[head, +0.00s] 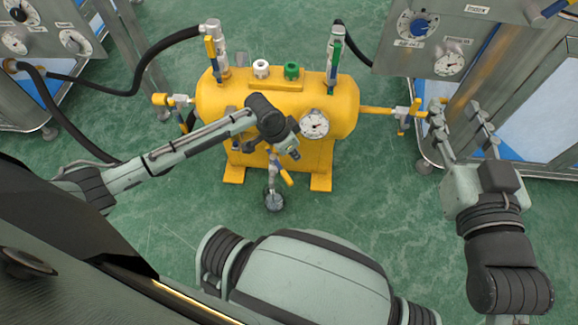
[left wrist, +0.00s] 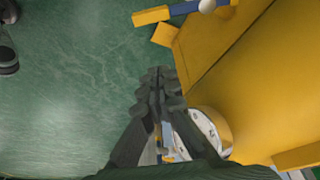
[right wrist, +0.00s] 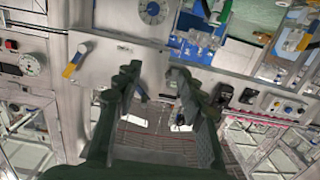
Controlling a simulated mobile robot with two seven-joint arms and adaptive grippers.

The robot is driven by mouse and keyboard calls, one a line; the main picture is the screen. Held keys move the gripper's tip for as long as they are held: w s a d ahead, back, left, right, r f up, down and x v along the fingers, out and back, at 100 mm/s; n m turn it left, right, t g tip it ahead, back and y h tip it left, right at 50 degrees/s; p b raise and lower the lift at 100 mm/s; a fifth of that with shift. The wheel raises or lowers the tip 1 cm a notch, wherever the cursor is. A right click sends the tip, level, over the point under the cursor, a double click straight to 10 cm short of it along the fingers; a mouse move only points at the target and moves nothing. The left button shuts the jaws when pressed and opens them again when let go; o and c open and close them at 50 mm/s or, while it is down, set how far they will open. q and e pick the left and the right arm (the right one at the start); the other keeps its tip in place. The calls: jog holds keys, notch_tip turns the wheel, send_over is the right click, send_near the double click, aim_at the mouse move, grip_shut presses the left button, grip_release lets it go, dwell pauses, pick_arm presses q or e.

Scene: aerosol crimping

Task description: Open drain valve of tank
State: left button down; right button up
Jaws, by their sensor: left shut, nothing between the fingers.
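The yellow tank (head: 285,100) lies horizontally on the floor in the middle of the head view. A small valve with a yellow handle (head: 287,178) hangs low at its front, above a dark round cup (head: 274,203). My left gripper (head: 290,151) is in front of the tank, near the round gauge (head: 314,125). In the left wrist view its fingers (left wrist: 158,82) are shut and empty beside the tank (left wrist: 255,85); a yellow and blue handle (left wrist: 152,15) is ahead, apart from them. My right gripper (head: 463,112) is open and empty, right of the tank.
Side valves stick out at the tank's left (head: 172,100) and right (head: 403,112). Upright valves with yellow (head: 211,50) and green handles (head: 337,58) stand on top. Black hoses (head: 125,85) run left. Cabinets with gauges (head: 450,64) stand at both sides. Green floor (head: 180,215) is open in front.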

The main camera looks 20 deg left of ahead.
aim_at(281, 171)
pick_arm(q)
notch_tip(281, 171, down, 9)
jog(key=b, duration=0.3)
jog(key=shift+s+a, duration=0.3)
jog(key=shift+s, duration=0.1)
pick_arm(e)
notch_tip(281, 171, up, 12)
jog(key=s+a+t+y, duration=0.2)
jog(key=s+t+y, duration=0.1)
jog(key=t, duration=0.3)
jog(key=shift+f+t, duration=0.2)
jog(key=shift+t, duration=0.1)
pick_arm(q)
jog(key=shift+r, duration=0.1)
